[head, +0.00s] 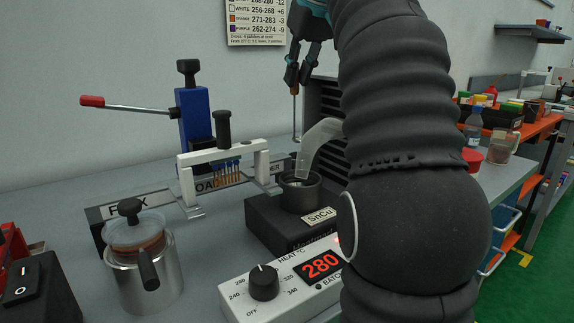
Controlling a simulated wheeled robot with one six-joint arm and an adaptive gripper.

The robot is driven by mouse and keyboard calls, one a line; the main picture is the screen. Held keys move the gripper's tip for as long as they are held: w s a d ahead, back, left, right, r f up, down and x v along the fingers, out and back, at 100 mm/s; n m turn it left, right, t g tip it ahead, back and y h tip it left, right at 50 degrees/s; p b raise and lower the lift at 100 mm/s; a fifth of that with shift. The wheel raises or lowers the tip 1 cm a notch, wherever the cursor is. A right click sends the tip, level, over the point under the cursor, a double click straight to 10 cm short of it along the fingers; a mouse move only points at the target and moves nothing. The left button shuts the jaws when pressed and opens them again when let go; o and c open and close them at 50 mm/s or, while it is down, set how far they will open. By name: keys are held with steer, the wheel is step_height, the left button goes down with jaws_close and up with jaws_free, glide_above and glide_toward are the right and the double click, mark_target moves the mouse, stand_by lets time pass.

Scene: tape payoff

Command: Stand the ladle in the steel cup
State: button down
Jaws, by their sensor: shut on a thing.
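My gripper (298,78) is high at the upper middle, left of my arm, pointing down. It is shut on a thin upright rod (295,115), which looks like the ladle's handle. The rod hangs down behind the pale curved nozzle, with its lower end near the back of the bench. The ladle's bowl cannot be made out. No open steel cup shows clearly; my arm hides part of the bench. A shiny steel vessel (146,285) with a black-knobbed lid and a black side handle stands at the front left.
A small dark pot (300,193) sits on the black SnCu block (283,225), below the pale nozzle (316,146). A white heat controller (280,288) reads 280. A blue lever press (196,120) and white frame (222,160) stand at left. Bottles (473,128) stand at right.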

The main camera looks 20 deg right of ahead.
steer(key=shift+f+b, duration=0.4)
steer(key=shift+f, duration=4.6)
steer(key=shift+f, duration=0.1)
steer(key=c, duration=1.1)
jaws_free()
steer(key=shift+s+r, duration=0.1)
steer(key=shift+r, duration=0.25)
steer(key=v, duration=1.1)
steer(key=shift+s+r+p, duration=0.2)
steer(key=shift+r+p, duration=0.1)
steer(key=shift+p, duration=0.1)
